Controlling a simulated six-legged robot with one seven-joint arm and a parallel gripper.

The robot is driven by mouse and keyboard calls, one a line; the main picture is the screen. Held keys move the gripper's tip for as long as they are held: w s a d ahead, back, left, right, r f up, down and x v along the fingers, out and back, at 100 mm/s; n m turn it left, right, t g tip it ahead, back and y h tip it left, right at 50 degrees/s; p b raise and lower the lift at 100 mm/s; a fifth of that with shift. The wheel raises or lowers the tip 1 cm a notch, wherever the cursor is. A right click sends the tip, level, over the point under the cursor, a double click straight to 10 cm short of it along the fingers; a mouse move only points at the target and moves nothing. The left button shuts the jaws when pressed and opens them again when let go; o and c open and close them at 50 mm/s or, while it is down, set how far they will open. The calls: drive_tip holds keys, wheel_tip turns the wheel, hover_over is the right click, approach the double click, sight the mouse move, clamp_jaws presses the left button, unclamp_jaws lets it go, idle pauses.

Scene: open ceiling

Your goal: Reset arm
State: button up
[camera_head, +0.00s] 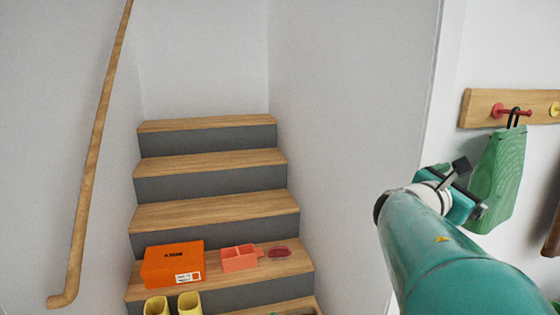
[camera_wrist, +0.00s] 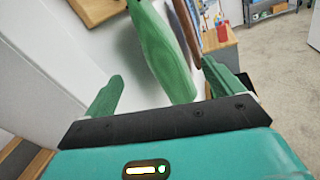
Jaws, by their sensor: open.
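My gripper (camera_head: 468,190) is raised at the right of the head view, at the end of my teal arm. In the wrist view its two green fingers (camera_wrist: 158,88) stand wide apart with nothing held between them. A green cloth-like item (camera_head: 502,175) hangs by a dark loop from a red peg, just beyond my gripper in the head view. In the wrist view the green item (camera_wrist: 160,50) hangs ahead, between the lines of the fingers. I cannot tell whether the gripper touches it.
A wooden peg rail (camera_head: 480,108) is on the right wall. Wooden stairs (camera_head: 210,210) rise ahead, with an orange box (camera_head: 173,264), a coral tray (camera_head: 239,258), a dark red item (camera_head: 280,251) and yellow boots (camera_head: 188,303). A handrail (camera_head: 92,165) runs along the left wall.

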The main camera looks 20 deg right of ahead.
drive_tip(key=a+f+m+t+y, duration=0.1)
drive_tip(key=a+f+m+y, duration=0.4)
drive_tip(key=a, duration=0.8)
drive_tip(key=s+a+f+m+t+y, duration=0.1)
drive_tip(key=a+f+m+y, duration=0.5)
drive_tip(key=a, duration=0.7)
drive_tip(key=a+f+m+t+y, duration=0.1)
drive_tip(key=a+f+m+y, duration=0.4)
drive_tip(key=a, duration=0.9)
wheel_tip(320, 180, down, 5)
drive_tip(key=shift+s+r+t+y, duration=0.15)
drive_tip(key=shift+s+t+y, duration=0.25)
drive_tip(key=shift+y, duration=0.6)
drive_tip(key=shift+d, duration=0.1)
